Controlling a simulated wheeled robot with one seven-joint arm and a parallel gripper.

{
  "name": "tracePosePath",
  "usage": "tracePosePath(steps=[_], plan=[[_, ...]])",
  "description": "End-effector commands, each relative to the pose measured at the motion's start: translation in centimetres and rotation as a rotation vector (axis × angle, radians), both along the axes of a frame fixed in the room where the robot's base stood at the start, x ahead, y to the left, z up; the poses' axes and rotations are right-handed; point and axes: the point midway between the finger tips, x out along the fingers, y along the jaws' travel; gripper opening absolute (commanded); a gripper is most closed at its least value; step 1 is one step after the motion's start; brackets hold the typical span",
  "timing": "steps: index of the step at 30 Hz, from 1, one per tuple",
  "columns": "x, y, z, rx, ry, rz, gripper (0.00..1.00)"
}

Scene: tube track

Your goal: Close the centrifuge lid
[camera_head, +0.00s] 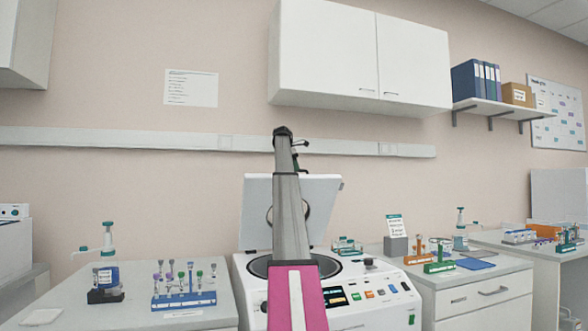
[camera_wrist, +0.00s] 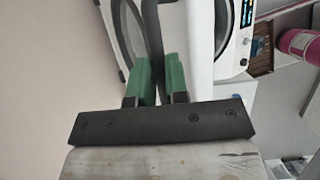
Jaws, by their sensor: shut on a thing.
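The centrifuge (camera_head: 385,300) is a white bench machine with a dark round bowl (camera_head: 258,266) and a front panel of coloured buttons. Its white lid (camera_head: 258,205) stands raised and almost upright behind the bowl, with a round ring on its inner face. My grey and pink arm rises in front of it and hides the middle of the lid and part of the bowl. In the wrist view my gripper (camera_wrist: 153,60), with green and black fingers, is shut on the lid's edge. The exact contact is hard to see. The machine (camera_wrist: 232,60) also shows there at the right.
Tube racks (camera_head: 438,266) and a small sign stand right of the centrifuge. White wall cabinets (camera_head: 350,60) hang above. The air directly above the bowl's sides looks clear.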

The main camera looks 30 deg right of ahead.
Motion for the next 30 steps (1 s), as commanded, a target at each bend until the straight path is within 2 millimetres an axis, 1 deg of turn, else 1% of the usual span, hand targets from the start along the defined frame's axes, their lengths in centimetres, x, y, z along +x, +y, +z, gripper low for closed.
tracePosePath(steps=[5,8,11,14,17,18,20,21,23,27,29,30], plan=[[-1.3,0.4,-0.7,-0.005,-0.02,-0.001,0.0],[-2.8,0.7,-1.6,-0.011,-0.049,-0.002,0.0],[-5.0,1.3,-2.9,-0.023,-0.092,-0.001,0.0],[-7.6,2.1,-4.8,-0.034,-0.149,-0.001,0.0],[-10.5,2.8,-7.1,-0.051,-0.218,-0.002,0.0],[-11.7,3.1,-8.1,-0.058,-0.246,-0.001,0.0],[-13.4,3.5,-9.7,-0.069,-0.291,-0.002,0.0],[-14.4,3.8,-10.8,-0.077,-0.321,-0.002,0.0],[-15.9,4.1,-12.5,-0.087,-0.364,-0.001,0.0],[-19.2,4.9,-16.8,-0.112,-0.467,-0.002,0.0],[-20.4,5.2,-18.6,-0.121,-0.512,-0.002,0.0],[-21.1,5.4,-19.8,-0.129,-0.538,-0.001,0.0]])
